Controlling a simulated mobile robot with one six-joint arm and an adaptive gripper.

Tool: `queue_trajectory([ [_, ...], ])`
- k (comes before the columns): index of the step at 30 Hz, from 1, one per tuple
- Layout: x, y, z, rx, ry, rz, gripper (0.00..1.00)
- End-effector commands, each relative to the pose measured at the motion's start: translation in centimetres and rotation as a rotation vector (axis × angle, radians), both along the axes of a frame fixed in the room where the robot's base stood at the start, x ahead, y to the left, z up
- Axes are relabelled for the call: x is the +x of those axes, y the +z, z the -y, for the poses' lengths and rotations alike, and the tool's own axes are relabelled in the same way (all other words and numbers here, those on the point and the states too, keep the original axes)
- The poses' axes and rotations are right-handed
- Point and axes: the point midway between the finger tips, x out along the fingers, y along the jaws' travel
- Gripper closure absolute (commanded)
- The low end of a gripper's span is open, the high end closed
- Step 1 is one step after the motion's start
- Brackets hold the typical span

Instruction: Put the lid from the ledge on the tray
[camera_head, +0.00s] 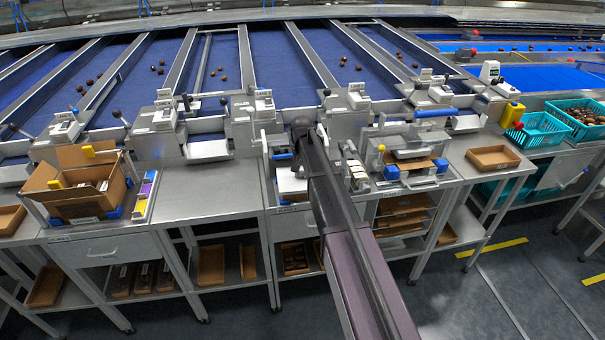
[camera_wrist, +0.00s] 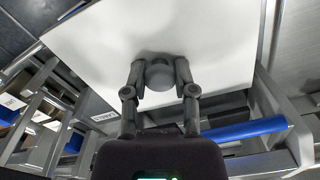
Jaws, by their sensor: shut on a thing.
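My gripper (camera_wrist: 160,78) is shut on the grey knob (camera_wrist: 159,76) of a white, flat lid (camera_wrist: 220,45), seen close up in the wrist view. In the head view part of a white panel, seemingly the lid (camera_head: 290,184), shows left of my arm at the bench front. My arm hides the gripper there. Whether the lid rests on anything is unclear. A brown tray (camera_head: 412,165) sits in a metal fixture with blue corners right of my arm. Another shallow brown tray (camera_head: 493,158) lies on the bench farther right. I cannot tell which one the task means.
An open carton (camera_head: 88,205) stands on the left bench. Blue bars (camera_wrist: 245,130) and metal frame posts are close to the lid in the wrist view. Clear bench top (camera_head: 215,182) lies between carton and lid.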

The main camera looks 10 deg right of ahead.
Motion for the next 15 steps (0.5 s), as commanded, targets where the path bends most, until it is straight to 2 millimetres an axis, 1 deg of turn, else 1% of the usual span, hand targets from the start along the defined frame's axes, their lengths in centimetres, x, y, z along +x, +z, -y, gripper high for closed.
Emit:
queue_trajectory([
  [15, 0.00, -0.47, -0.05, 0.000, 0.001, 0.000, 1.00],
])
